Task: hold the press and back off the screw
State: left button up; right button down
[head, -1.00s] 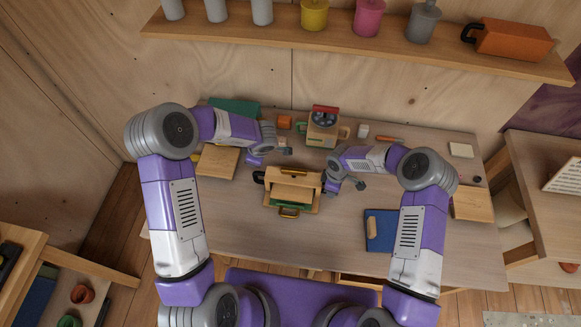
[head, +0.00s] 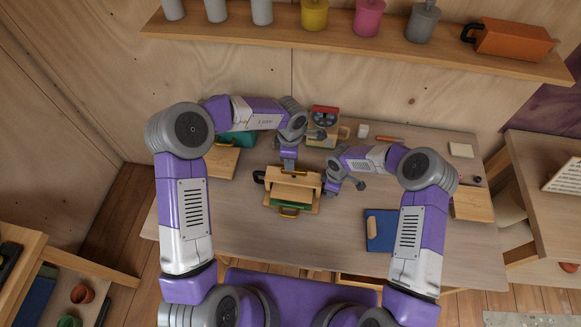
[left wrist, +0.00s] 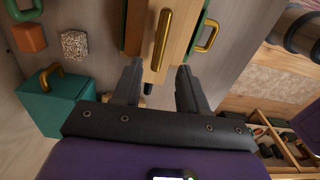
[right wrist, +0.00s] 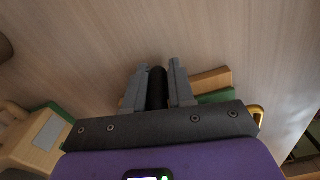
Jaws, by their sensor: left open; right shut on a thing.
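The press (head: 308,181) is a small wooden block with green parts, standing mid-table. A brass bar (left wrist: 163,40) lies across its top, and a brass loop handle (head: 289,212) is on its front. A black knob (head: 258,176) sticks out at its left. My left gripper (left wrist: 160,68) is open, its fingers spread above the press near one end of the brass bar and not closed on it. My right gripper (right wrist: 157,86) is at the press's right side, shut on a black upright handle (right wrist: 157,92). Which bar is the screw I cannot tell.
A machine with a red top (head: 325,110) stands behind the press. A teal box (left wrist: 60,100), a speckled block (left wrist: 75,45) and an orange block (left wrist: 30,37) are near my left gripper. A blue board (head: 380,230) lies at front right. The table's front middle is clear.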

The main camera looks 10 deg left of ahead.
aim_at(294, 173)
pick_arm(q)
notch_tip(294, 173, down, 6)
jog(key=shift+r, duration=0.15)
grip_shut()
dwell(0.3)
